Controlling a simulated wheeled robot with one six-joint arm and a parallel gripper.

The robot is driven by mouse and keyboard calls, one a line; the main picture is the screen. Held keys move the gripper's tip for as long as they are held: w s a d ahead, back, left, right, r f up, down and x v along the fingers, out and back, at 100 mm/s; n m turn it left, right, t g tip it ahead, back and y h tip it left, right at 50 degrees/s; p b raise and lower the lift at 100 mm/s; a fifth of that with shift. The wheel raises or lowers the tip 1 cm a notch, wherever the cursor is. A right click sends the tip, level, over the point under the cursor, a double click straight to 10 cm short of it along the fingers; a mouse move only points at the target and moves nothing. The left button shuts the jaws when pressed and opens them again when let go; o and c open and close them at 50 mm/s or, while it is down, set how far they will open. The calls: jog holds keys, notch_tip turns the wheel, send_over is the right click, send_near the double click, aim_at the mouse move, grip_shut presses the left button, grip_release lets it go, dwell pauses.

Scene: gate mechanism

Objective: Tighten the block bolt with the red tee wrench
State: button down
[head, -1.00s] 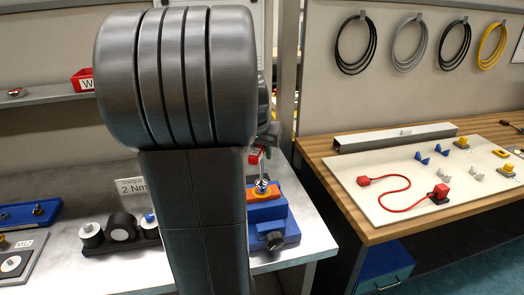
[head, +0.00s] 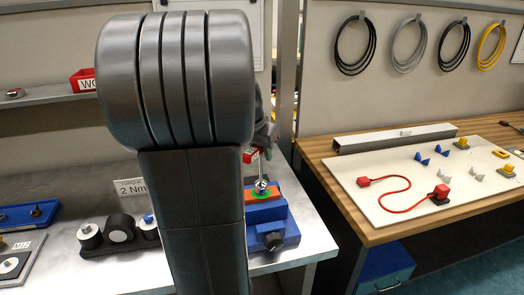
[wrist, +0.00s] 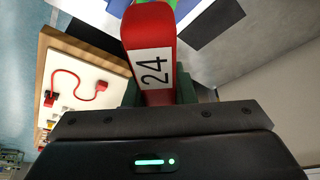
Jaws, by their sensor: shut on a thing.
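The red tee wrench (wrist: 148,45), with a white label reading 24, shows close up in the wrist view. My gripper (wrist: 158,92) is shut on its red handle. In the head view my arm hides most of the gripper and handle. The wrench's thin metal shaft (head: 262,168) runs down to the orange block (head: 276,193), which sits in a blue vise (head: 273,215). A green ring (head: 267,194) surrounds the shaft's lower end at the bolt. The bolt head itself is hidden.
A rack of black and white round tools (head: 120,233) stands left of my arm by a 2 Nm sign (head: 131,187). A blue tray (head: 30,215) lies far left. A wooden bench with a white board (head: 400,178) stands to the right, across a gap.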

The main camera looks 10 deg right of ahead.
jog(key=shift+r+p, duration=2.25)
jog(key=shift+r, duration=0.9)
